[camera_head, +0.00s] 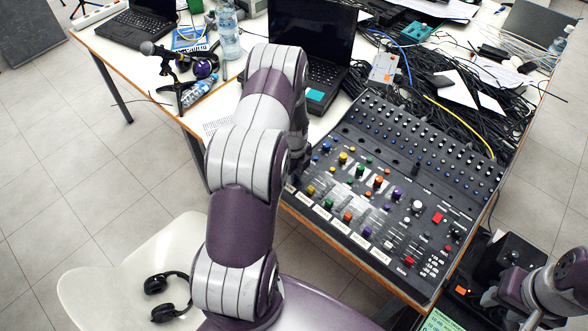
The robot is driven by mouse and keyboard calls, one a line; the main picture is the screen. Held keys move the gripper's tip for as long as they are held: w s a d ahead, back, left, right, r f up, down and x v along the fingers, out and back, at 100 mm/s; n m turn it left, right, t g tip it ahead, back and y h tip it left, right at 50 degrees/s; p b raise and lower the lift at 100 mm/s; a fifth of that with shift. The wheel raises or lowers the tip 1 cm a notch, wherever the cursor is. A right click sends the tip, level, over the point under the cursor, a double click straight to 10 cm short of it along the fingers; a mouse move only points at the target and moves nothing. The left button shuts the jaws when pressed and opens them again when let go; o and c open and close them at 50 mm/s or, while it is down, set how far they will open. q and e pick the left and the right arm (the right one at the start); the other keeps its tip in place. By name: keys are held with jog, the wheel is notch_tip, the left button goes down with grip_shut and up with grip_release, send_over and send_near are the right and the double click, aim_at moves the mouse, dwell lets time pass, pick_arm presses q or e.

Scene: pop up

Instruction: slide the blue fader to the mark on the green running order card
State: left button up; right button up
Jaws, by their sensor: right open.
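The mixing desk (345,185) lies tilted on the table, with coloured caps and knobs in columns. A blue cap (326,146) shows at its upper left; I cannot tell whether it is the fader. The desk's left edge is partly hidden by my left arm. A green panel with dark lines of text (440,322), cut off by the bottom edge, may be the running order card; no mark on it is readable. My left gripper (299,146) is mostly hidden behind its own arm, beside the desk's left side. My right gripper (490,297) is open at the lower right, apart from the desk.
A laptop (312,30) stands behind the desk, and tangled black cables (480,110) lie to its right. A white chair (115,275) with headphones (165,290) is at the lower left.

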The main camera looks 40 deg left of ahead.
pick_arm(q)
jog(key=shift+f, duration=0.25)
jog(key=c, duration=0.3)
jog(key=shift+w, duration=0.1)
grip_shut()
jog(key=shift+w+b, duration=0.4)
jog(key=shift+w, duration=1.05)
jog(key=shift+o, duration=0.4)
grip_release()
jog(key=shift+w+r, duration=0.1)
jog(key=shift+r, duration=0.05)
jog(key=o, duration=0.4)
jog(key=shift+o, duration=0.2)
jog(key=shift+s+d, duration=0.1)
jog(key=shift+s, duration=0.1)
pick_arm(e)
jog(key=shift+f, duration=0.75)
